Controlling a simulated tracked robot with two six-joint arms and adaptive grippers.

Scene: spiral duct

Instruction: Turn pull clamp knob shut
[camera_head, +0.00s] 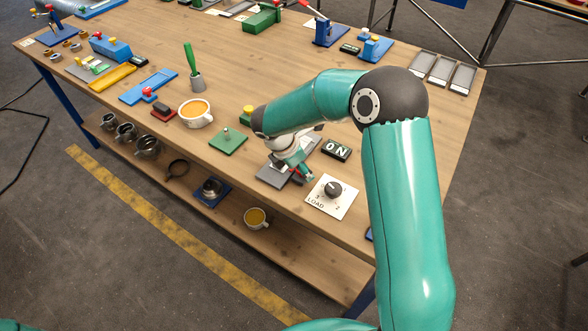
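My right gripper (298,171) hangs at the end of the teal arm, low over the table's front edge side. It is at a grey plate (268,179) with a small red part (297,180) beside the fingers. This may be the pull clamp, but the gripper and wrist hide much of it. I cannot tell whether the fingers are open, shut or touching it. A black dial knob (333,188) sits on a white plate marked LOAD (342,207), just right of the gripper. My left gripper is out of view.
Several clamps and trays line the back. A lower shelf (300,262) holds cups.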

